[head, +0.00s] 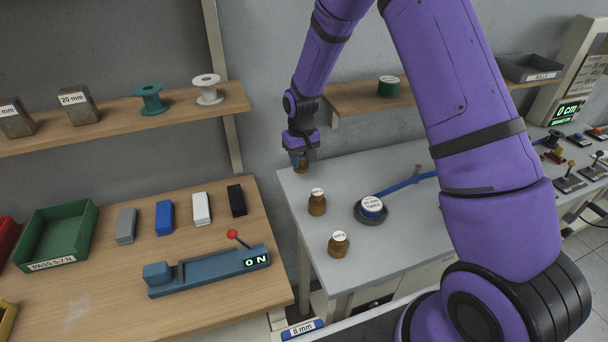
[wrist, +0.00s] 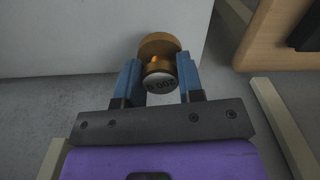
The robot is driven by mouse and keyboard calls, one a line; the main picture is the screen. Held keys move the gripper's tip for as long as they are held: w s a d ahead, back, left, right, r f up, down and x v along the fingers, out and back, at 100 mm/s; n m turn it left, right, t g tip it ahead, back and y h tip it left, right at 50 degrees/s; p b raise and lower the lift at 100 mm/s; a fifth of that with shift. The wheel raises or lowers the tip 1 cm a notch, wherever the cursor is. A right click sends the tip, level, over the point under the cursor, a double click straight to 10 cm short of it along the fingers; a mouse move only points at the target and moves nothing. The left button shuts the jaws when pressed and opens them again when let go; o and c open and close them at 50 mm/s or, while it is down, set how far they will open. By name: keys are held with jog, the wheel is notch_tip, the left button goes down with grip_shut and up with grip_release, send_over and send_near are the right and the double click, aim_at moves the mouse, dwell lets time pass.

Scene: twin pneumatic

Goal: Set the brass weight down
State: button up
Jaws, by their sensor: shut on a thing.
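My gripper (head: 300,160) is shut on a brass weight (head: 301,168) at the back left corner of the grey table (head: 400,250). In the wrist view the blue fingers (wrist: 157,84) stand on both sides of the weight (wrist: 160,45), whose pale top label shows partly. The weight is upright near the table's edge; I cannot tell whether its base touches the top. Two more brass weights with white labels stand on the same table, one in the middle left (head: 317,204) and one nearer the front (head: 338,246).
A wooden bench (head: 100,300) with a blue lever fixture (head: 205,271), several blocks and a green bin (head: 58,235) lies left, across a gap. Shelves hang behind.

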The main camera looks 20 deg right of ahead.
aim_at(301, 166)
jog(key=shift+f, duration=2.2)
jog(key=shift+f, duration=0.2)
jog(key=o, duration=1)
jog(key=shift+r, duration=0.1)
